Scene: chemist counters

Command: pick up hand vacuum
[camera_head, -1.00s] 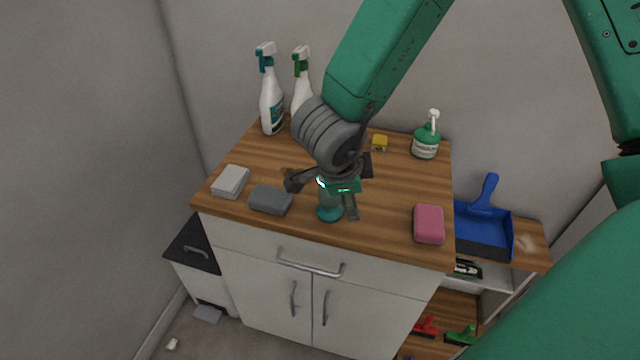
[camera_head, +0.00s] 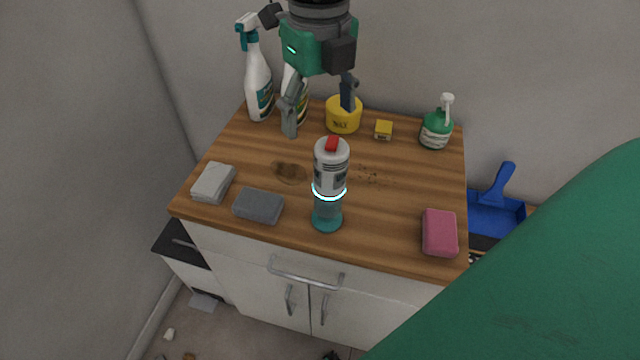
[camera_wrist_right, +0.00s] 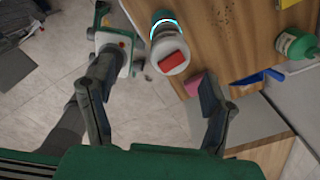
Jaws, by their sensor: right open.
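The hand vacuum (camera_head: 329,172) stands upright near the front middle of the wooden counter top. It is a grey-white cylinder with a red button on top, a glowing ring and a teal lower part. In the right wrist view its top (camera_wrist_right: 172,61) shows ahead of and between my fingers. My right gripper (camera_head: 318,118) is open and empty, behind and above the vacuum, apart from it. Its spread fingers also show in the right wrist view (camera_wrist_right: 150,92). My left gripper is not in view.
A yellow wax tin (camera_head: 343,118) and spray bottles (camera_head: 258,85) stand at the back near my fingers. A grey sponge (camera_head: 258,205), white block (camera_head: 213,183) and pink sponge (camera_head: 440,233) lie along the front. A green pump bottle (camera_head: 436,130) stands back right.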

